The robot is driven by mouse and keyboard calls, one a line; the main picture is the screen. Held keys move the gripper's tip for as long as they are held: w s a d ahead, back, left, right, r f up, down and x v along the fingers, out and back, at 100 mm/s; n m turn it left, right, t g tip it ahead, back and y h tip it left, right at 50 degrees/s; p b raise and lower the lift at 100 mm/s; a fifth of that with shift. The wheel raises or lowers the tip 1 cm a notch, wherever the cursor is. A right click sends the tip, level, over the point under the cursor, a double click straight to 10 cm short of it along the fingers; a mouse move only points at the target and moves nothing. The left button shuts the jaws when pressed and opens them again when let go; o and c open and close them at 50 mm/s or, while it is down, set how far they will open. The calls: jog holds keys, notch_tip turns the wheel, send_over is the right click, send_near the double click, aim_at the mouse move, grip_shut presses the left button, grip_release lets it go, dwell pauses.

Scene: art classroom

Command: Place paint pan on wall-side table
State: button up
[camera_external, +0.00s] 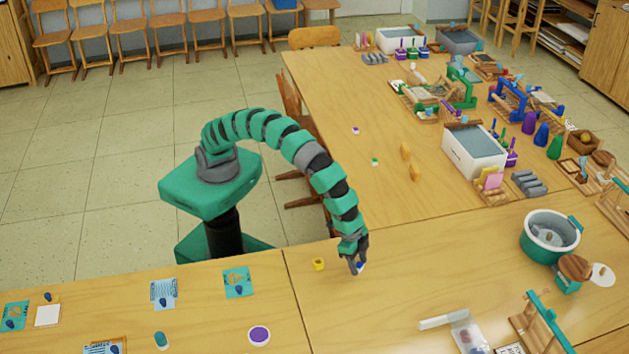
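My gripper (357,265) is low over the front table (400,310), pointing down, with its fingertips close to the tabletop. A small blue-and-white piece (361,267), which looks like a paint pan, is right at the fingertips. I cannot tell whether the fingers are closed on it or only beside it. Two similar small white pieces lie on the long table (340,100) behind: one with a purple top (355,131) and one with a green top (375,162). Which table is the wall-side one is not clear from this view.
A small yellow cup (318,264) stands just left of my gripper. Yellow blocks (414,172) stand on the long table. White tubs, tools and bottles crowd its right side. A green pot (550,236) stands at right. The long table's left part is mostly clear.

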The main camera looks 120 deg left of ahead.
jog(key=p+v, duration=0.2)
jog(key=v, duration=1)
jog(key=shift+r, duration=0.15)
jog(key=s+a+r+t, duration=0.2)
jog(key=a+r, duration=0.1)
jog(key=r, duration=0.6)
jog(key=s+a+r+t+h, duration=0.1)
jog(key=s+a+r+t, duration=0.15)
jog(key=r, duration=0.75)
jog(key=s+a+r+t, duration=0.15)
jog(key=a+r, duration=0.25)
jog(key=r, duration=0.5)
jog(key=s+a+r+t, duration=0.3)
jog(key=s+r, duration=0.5)
jog(key=r, duration=0.3)
jog(key=s+a+r+t+y, duration=0.1)
jog(key=s+a+r+t, duration=0.2)
jog(key=s+r, duration=0.6)
jog(key=a+r, duration=0.1)
jog(key=a, duration=0.1)
jog(key=shift+a+r, duration=0.35)
jog(key=shift+r, duration=0.05)
